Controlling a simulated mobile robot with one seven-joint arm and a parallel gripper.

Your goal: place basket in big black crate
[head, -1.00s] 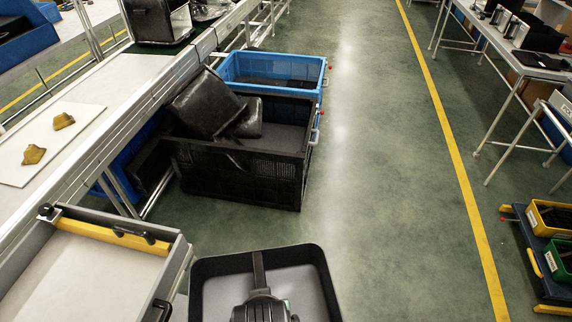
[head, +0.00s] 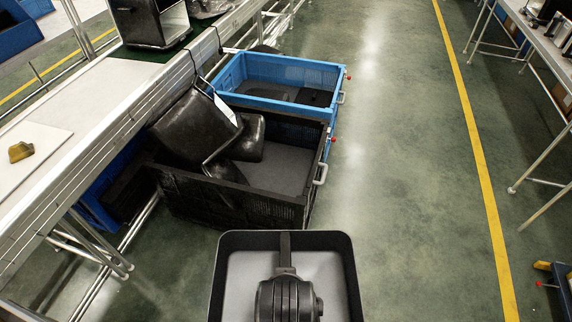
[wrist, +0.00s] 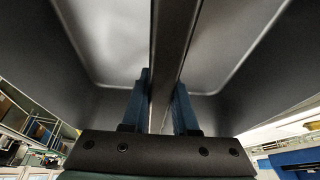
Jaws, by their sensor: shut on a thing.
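The basket (head: 338,250) is a dark, open rectangular container with a grey inside and a bar across it, at the bottom middle of the head view. My gripper (wrist: 160,108) is shut on the basket's bar in the wrist view. In the head view my wrist hides part of the basket and the fingertips. The big black crate (head: 230,201) stands on the floor beyond the basket and to its left, apart from it. Dark bulky items (head: 190,133) lean in and over the crate's left side, and its right part shows bare floor inside.
A blue crate (head: 290,68) stands just behind the black crate. A conveyor table (head: 60,120) runs along the left, with a yellowish piece (head: 20,151) on it. A table (head: 535,60) stands at the right. The green floor between is clear.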

